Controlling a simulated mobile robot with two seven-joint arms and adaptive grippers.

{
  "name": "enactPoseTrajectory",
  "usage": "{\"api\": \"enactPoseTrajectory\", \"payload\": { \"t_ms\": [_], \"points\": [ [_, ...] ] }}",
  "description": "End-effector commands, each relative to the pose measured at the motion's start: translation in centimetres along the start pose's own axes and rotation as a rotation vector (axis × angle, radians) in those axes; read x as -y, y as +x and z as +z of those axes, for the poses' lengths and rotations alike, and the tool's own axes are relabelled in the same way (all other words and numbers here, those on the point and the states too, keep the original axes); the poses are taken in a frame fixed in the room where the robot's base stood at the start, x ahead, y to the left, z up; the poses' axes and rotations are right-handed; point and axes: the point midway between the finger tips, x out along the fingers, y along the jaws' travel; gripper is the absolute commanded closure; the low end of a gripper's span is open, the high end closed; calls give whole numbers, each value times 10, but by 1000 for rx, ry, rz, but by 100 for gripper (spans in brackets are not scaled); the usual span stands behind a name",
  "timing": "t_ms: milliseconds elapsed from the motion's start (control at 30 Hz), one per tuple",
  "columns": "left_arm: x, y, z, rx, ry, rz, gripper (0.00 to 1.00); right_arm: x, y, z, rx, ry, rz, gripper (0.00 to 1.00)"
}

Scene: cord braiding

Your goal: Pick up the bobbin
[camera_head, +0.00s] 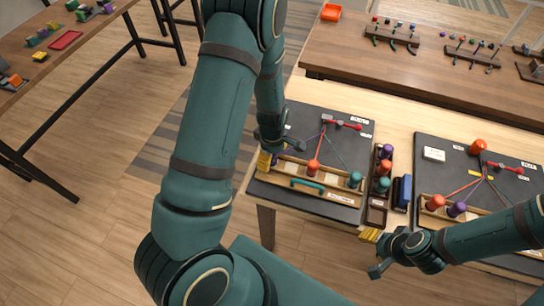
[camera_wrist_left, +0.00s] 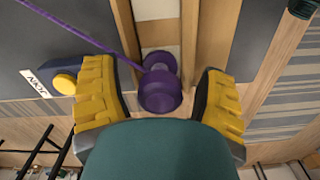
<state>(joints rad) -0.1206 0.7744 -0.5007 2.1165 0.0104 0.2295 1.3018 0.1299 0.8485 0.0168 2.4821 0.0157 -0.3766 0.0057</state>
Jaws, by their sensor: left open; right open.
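In the left wrist view a purple bobbin (camera_wrist_left: 160,90) with a purple cord stands in a wooden holder, between the spread yellow fingers of my left gripper (camera_wrist_left: 160,98). The fingers are apart from it on both sides. In the head view my left gripper (camera_head: 265,160) is at the left end of the left board's wooden holder (camera_head: 300,183), and my forearm hides most of it. My right gripper (camera_head: 374,252) is open and empty, off the front edge of the table between the two boards. On the left board are also a red bobbin (camera_head: 313,167) and a teal bobbin (camera_head: 355,179).
A dark rack (camera_head: 377,204) of spare bobbins and a blue block (camera_head: 401,192) stand between the left board (camera_head: 300,122) and the right board (camera_head: 425,140). The right board holds orange and purple bobbins. A brown table (camera_head: 345,50) with small tools lies behind.

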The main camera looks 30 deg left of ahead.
Motion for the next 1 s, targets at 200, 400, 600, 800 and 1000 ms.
{"api": "enactPoseTrajectory", "payload": {
  "t_ms": [200, 400, 600, 800, 1000],
  "points": [
    [0, 0, 0, 0, 0, 0, 65, 0, 0, 0, 0, 0, 0, 53],
    [0, 0, 0, 0, 0, 0, 100, 0, 0, 0, 0, 0, 0, 53],
    [0, 0, 0, 0, 1, -1, 100, 0, 0, 0, 0, 0, 0, 53],
    [0, -10, 1, 0, 1, 1, 100, 1, -2, 0, 0, 0, -1, 53],
    [-1, -46, 1, 0, 2, 4, 100, 3, -10, -1, 0, 0, -2, 53]
  ]
}}
